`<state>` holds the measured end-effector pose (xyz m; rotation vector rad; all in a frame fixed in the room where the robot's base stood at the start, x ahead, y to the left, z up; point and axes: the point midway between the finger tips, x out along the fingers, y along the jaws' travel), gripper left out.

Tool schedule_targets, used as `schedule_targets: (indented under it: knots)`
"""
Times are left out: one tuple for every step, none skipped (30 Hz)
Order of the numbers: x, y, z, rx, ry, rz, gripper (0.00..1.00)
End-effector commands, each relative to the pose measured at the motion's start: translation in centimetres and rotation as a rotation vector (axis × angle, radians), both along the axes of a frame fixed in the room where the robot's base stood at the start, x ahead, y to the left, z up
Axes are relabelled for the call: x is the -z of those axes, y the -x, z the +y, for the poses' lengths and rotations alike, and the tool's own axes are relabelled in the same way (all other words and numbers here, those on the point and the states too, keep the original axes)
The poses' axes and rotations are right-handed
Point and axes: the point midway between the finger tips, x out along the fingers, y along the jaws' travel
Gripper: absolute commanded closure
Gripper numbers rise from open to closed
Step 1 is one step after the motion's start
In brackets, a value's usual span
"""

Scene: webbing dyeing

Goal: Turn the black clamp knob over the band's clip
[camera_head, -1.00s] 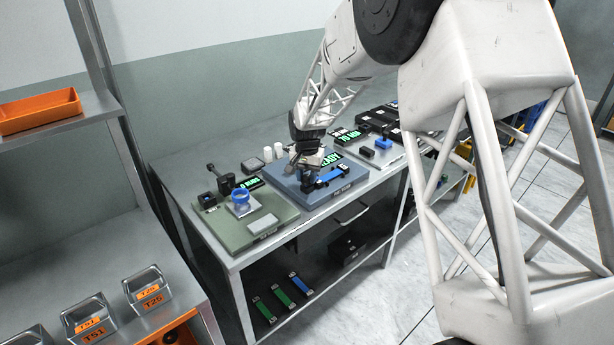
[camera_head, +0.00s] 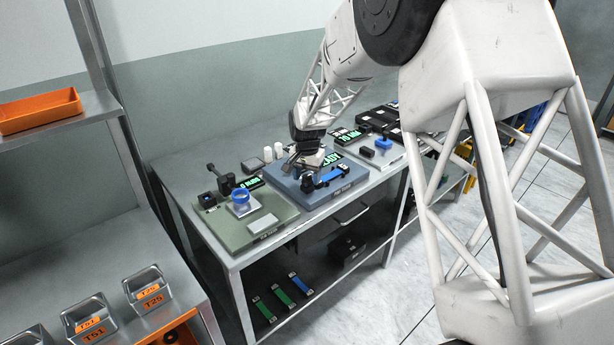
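A blue band (camera_head: 328,177) lies along the front of the blue-grey fixture plate (camera_head: 345,188) on the bench. The black clamp knob (camera_head: 307,183) stands at the band's left end, where the clip is too small to make out.
A green plate (camera_head: 285,213) with a blue ring (camera_head: 241,196) and a pale block lies left. White cylinders (camera_head: 267,154) stand behind. A lit display (camera_head: 332,160) is close right of my gripper. A pale plate with a blue part (camera_head: 383,143) lies farther right.

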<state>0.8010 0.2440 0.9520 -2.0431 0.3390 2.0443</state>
Motion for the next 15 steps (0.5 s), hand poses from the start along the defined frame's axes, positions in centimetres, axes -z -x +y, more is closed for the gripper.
schedule_targets:
  knots:
    - [0.0,0.0,0.0,0.000,0.000,0.000,0.41]
    - [0.0,0.0,0.0,0.000,0.000,0.000,0.41]
    - [0.0,0.0,0.0,0.000,0.000,0.000,0.41]
    - [0.0,0.0,0.0,0.000,0.000,0.000,0.41]
    - [-0.1,0.0,0.0,0.000,0.000,0.000,0.41]
    - [-0.1,0.0,0.0,0.000,0.000,-0.001,0.41]
    - [-0.2,0.0,0.0,0.000,-0.001,-0.001,0.41]
    - [-0.3,0.0,0.0,0.000,-0.001,-0.001,0.41]
    - [-0.5,0.0,0.0,0.000,-0.001,-0.001,0.41]
    - [-0.6,0.0,0.0,0.000,0.000,-0.002,0.41]
    - [-0.8,-0.1,0.0,0.000,0.000,-0.002,0.41]
    - [-1.2,-0.1,0.0,0.000,0.000,-0.002,0.41]
    - [-1.4,-0.1,0.0,0.000,0.000,-0.002,0.41]
    - [-1.8,-0.1,0.0,0.000,0.000,-0.002,0.41]
    - [-2.2,0.0,0.0,0.000,0.000,-0.002,0.41]
